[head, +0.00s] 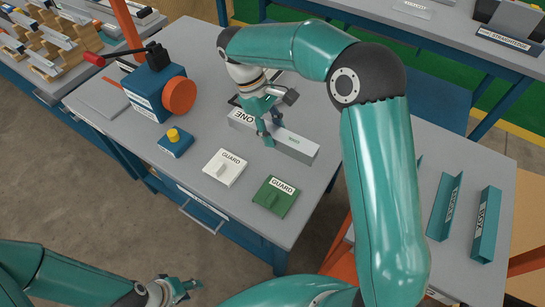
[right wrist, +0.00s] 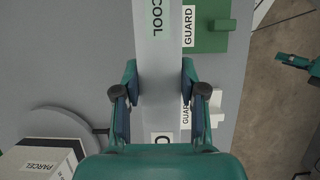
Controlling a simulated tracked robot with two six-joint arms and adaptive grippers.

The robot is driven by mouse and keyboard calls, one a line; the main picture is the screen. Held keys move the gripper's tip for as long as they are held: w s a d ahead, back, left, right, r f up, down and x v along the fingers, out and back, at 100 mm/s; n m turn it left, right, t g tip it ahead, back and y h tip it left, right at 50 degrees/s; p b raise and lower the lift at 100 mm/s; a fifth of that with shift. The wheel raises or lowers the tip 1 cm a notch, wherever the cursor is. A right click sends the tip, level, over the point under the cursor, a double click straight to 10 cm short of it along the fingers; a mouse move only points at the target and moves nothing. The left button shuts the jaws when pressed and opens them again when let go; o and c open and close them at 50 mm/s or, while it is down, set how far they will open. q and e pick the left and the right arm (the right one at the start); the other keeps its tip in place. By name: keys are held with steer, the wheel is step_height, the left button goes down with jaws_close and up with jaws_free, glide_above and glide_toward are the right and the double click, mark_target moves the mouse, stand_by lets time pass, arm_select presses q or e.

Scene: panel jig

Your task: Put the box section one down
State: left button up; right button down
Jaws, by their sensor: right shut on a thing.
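In the right wrist view the bar (right wrist: 158,50) runs between the two fingers (right wrist: 160,105), with COOL lettering showing. My left gripper (head: 182,289) is low at the front, away from the bar and off the bench; its finger opening is unclear.
A white guard (head: 222,170) and a green guard (head: 272,200) lie in front of the bar. A yellow-button box (head: 176,146) and a blue machine with an orange wheel (head: 180,95) stand left. Teal channels (head: 487,225) lie on the right surface.

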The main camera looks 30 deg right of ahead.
step_height(320, 180, down, 12)
steer(key=shift+r+p, duration=0.2)
steer(key=shift+p, duration=0.25)
steer(key=c, duration=0.7)
jaws_free()
steer(key=shift+o, duration=0.2)
